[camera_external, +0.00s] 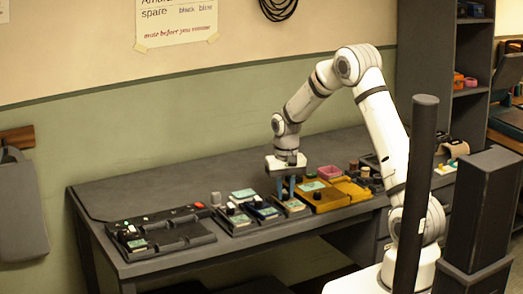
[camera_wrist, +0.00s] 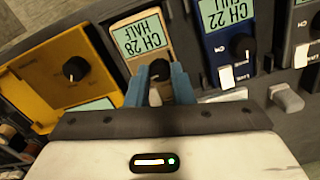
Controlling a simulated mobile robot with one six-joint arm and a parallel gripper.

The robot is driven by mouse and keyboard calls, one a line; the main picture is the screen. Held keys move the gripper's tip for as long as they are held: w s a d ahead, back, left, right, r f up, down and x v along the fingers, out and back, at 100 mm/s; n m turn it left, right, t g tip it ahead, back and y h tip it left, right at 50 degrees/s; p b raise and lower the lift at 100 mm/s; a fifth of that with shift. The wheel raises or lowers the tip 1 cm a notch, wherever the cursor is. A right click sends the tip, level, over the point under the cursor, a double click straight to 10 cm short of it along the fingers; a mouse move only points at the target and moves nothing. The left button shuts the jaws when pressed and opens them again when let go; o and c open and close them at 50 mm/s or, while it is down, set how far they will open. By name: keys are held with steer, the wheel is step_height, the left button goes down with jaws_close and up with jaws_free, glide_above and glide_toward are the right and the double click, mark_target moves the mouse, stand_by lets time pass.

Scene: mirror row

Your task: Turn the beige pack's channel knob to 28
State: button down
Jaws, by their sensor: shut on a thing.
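The beige pack (camera_wrist: 123,28) stands in the wrist view between a yellow pack and a blue pack. Its green screen (camera_wrist: 143,38), upside down in this view, reads CH 28 HALF. My gripper (camera_wrist: 160,82) has its two blue fingers on either side of the pack's dark channel knob (camera_wrist: 160,69), shut on it. The fingers hide much of the knob, so its pointer cannot be read. In the external view my gripper (camera_external: 285,188) reaches down from above onto the pack (camera_external: 294,208) on the desk.
The blue pack (camera_wrist: 216,46) shows CH 22 and has its own black knob (camera_wrist: 242,46). The yellow pack (camera_wrist: 40,92) has a black knob (camera_wrist: 75,69) on the other side.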

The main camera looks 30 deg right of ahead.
mark_target(285, 195)
stand_by(0.3)
steer(key=c, duration=1.3)
jaws_free()
steer(key=shift+o, duration=0.2)
step_height(285, 195, up, 8)
steer(key=shift+f, duration=0.1)
steer(key=s+d+r+n+t, duration=0.1)
steer(key=s+d+r, duration=0.1)
steer(key=s+r, duration=0.8)
steer(key=s+d+f+n+t, duration=0.1)
steer(key=s+d+f, duration=0.1)
steer(key=s, duration=1.6)
steer(key=shift+s+n+t, duration=0.25)
steer(key=shift+n+t, duration=0.05)
steer(key=shift+n, duration=0.1)
